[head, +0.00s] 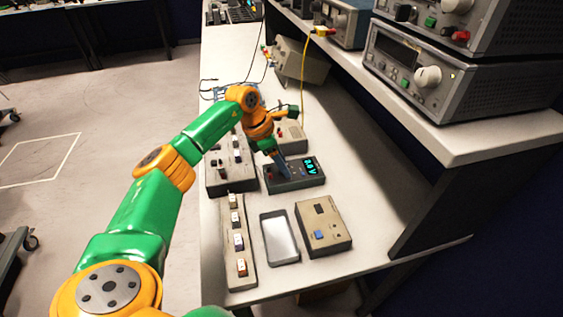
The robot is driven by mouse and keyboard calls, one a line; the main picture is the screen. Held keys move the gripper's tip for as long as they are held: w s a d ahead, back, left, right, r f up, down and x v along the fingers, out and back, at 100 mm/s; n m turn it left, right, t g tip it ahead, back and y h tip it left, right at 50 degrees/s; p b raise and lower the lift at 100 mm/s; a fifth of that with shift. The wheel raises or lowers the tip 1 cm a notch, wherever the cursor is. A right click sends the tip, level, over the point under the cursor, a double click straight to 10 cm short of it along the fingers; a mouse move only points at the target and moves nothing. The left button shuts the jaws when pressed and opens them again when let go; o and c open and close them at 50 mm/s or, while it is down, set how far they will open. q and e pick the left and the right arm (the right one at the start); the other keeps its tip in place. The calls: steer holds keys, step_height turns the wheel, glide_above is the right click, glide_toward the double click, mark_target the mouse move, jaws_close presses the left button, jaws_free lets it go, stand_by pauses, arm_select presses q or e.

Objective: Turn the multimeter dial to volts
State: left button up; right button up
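The multimeter (316,180) is a dark grey box lying on the bench, with a lit cyan display that seems to end in a V. My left arm reaches in from the lower left, and my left gripper (281,165) points down at the left part of the multimeter's face. The gripper hides the dial, so I cannot tell where the dial points. The fingertips are too small and too covered to show whether they are open or shut, or whether they touch the dial. My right gripper is out of view.
A box with knobs (217,178) stands left of the multimeter. In front lie a strip of switches (239,262), a shallow tray (266,215) and a beige box with a blue button (337,243). A shelf (460,139) with instruments overhangs the right side.

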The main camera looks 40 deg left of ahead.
arm_select(q)
steer(key=shift+o, duration=0.4)
steer(key=b+v, duration=0.1)
steer(key=v, duration=0.6)
